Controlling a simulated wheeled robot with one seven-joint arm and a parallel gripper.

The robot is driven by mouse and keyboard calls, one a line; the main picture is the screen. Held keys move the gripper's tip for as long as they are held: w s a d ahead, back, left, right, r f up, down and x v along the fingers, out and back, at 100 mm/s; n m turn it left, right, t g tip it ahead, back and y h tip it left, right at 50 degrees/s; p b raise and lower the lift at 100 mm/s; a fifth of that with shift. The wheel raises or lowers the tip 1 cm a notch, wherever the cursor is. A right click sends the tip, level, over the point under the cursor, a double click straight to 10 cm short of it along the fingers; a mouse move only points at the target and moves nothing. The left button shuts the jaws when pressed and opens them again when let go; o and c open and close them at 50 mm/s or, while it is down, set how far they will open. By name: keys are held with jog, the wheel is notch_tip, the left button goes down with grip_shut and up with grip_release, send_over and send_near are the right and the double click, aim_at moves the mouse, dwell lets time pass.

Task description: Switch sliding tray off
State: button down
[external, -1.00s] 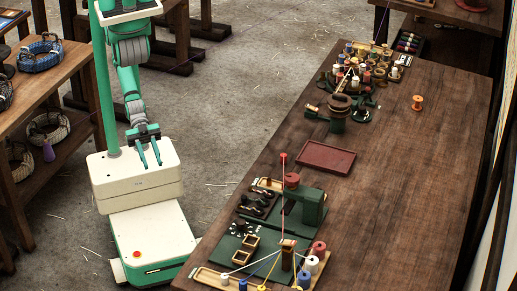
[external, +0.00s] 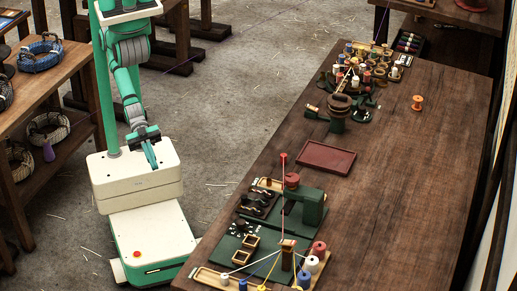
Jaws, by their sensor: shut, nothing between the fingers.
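A flat dark red tray (external: 325,158) lies on the wooden table beyond the green machine; I cannot tell whether it is the sliding tray. The green machine (external: 312,207) has a red round top, dark fittings on a green base and a thin upright rod with a red tip (external: 283,157). No switch can be made out clearly. My gripper (external: 153,166) hangs fingers down over my own white base, well left of the table and apart from everything on it. Its fingers are together and empty.
Threads run to spools at the near end. A shelf with baskets (external: 40,55) stands left. Floor lies between me and the table.

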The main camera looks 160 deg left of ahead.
jog(key=w+a+f+m+y, duration=0.2)
jog(key=w+a+m+y, duration=0.5)
jog(key=w+a+m, duration=0.4)
jog(key=shift+w+a+m+y, duration=0.3)
jog(key=shift+w+a, duration=0.55)
jog(key=shift+w, duration=0.4)
jog(key=shift+w, duration=0.15)
jog(key=x, duration=0.7)
jog(key=a+x, duration=0.1)
jog(key=x, duration=0.3)
jog(key=shift+a+r, duration=0.15)
jog(key=shift+r, duration=0.05)
jog(key=shift+w+a, duration=0.1)
jog(key=shift+a, duration=0.85)
jog(key=shift+w, duration=0.1)
